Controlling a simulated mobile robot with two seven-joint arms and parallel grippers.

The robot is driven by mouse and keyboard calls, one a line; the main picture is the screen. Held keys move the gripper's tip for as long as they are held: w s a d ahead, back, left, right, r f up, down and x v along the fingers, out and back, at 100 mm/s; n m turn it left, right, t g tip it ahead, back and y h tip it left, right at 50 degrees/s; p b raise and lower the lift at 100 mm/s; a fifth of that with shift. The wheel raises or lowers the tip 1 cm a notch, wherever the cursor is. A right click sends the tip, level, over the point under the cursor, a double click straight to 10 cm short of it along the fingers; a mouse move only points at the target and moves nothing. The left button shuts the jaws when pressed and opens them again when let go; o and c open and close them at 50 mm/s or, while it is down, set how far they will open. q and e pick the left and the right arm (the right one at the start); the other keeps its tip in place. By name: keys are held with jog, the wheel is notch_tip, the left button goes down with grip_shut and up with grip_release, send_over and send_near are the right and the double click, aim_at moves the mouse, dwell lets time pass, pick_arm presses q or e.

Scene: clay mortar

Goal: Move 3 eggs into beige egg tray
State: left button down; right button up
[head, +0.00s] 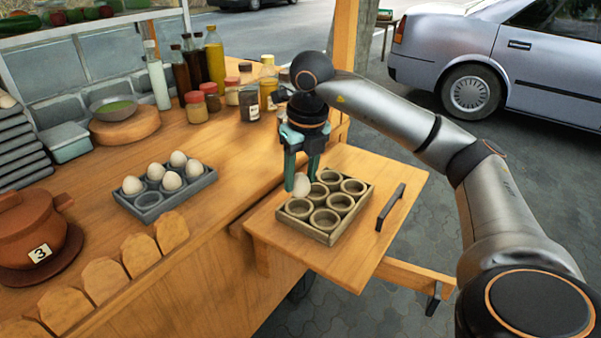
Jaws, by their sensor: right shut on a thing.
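The beige egg tray (329,239) lies on a wooden side shelf, and its visible round cups look empty. My right gripper (302,178) points down over the tray's back left part, shut on a white egg (301,187). The egg is at or just above a back left cup; I cannot tell whether it touches. A grey egg tray (181,199) on the wooden counter holds several white eggs (133,185). At least one front cup of the grey tray is empty. My left gripper is not in view.
A clay pot (32,226) marked 3 stands at the left. Wooden slats (103,280) line the counter's front edge. Bottles (214,57) and jars (196,107) crowd the back. A black handle (391,207) is at the shelf's right edge. The counter between the trays is clear.

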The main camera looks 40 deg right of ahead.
aim_at(301, 197)
jog(key=shift+f, duration=0.15)
dwell(0.4)
jog(key=shift+f+b, duration=0.8)
jog(key=shift+f, duration=0.4)
dwell(0.4)
jog(key=shift+f+b, duration=1)
jog(key=shift+f, duration=0.45)
dwell(0.4)
jog(key=o, duration=0.8)
jog(key=shift+o, duration=0.2)
jog(key=shift+r, duration=0.15)
